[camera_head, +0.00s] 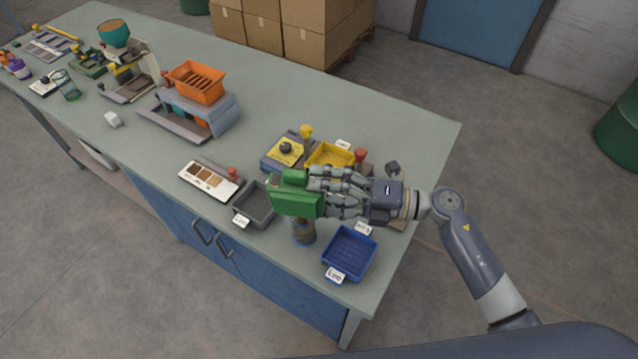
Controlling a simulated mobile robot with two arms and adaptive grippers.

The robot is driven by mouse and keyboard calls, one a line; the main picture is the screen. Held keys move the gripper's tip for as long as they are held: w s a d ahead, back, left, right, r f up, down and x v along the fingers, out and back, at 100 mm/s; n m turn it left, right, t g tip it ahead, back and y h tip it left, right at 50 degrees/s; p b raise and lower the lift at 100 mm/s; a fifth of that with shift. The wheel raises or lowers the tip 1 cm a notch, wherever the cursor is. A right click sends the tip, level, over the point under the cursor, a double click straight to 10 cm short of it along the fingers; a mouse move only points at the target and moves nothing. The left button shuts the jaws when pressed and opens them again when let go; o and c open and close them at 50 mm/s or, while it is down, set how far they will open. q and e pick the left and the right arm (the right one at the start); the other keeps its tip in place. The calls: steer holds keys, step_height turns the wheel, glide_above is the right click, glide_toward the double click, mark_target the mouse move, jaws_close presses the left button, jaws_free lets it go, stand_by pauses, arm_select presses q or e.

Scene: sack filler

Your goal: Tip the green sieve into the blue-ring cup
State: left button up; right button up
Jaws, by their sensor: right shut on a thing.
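My right gripper (318,192) reaches in from the right and is shut on the green sieve (292,203), a boxy green piece. It holds the sieve over the table's front right part. A small clear cup (303,232) with a bluish rim at its base stands just below the sieve, with brownish content showing. The sieve hides the cup's top, so I cannot tell whether they touch. The sieve's inside is not visible. My left gripper is not in view.
A blue tray (348,254) stands right of the cup, a grey tray (254,206) left of it. A yellow tray (331,157) lies behind. An orange bin (197,83) sits on a grey machine farther left. The table's front edge is close to the cup.

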steer(key=shift+w+d+f+m+p, duration=0.15)
steer(key=shift+w+f+m+p, duration=0.4)
steer(key=shift+m, duration=1)
steer(key=shift+w+d+f+m+p, duration=0.15)
steer(key=shift+w+m+p, duration=0.5)
steer(key=shift+m+p, duration=0.7)
steer(key=shift+w+d+f+m+p, duration=0.25)
steer(key=shift+w+m+p, duration=0.3)
steer(key=shift+m, duration=1.25)
step_height(320, 180, up, 3)
steer(key=n+b, duration=0.2)
steer(key=n, duration=0.3)
steer(key=shift+n+b, duration=0.4)
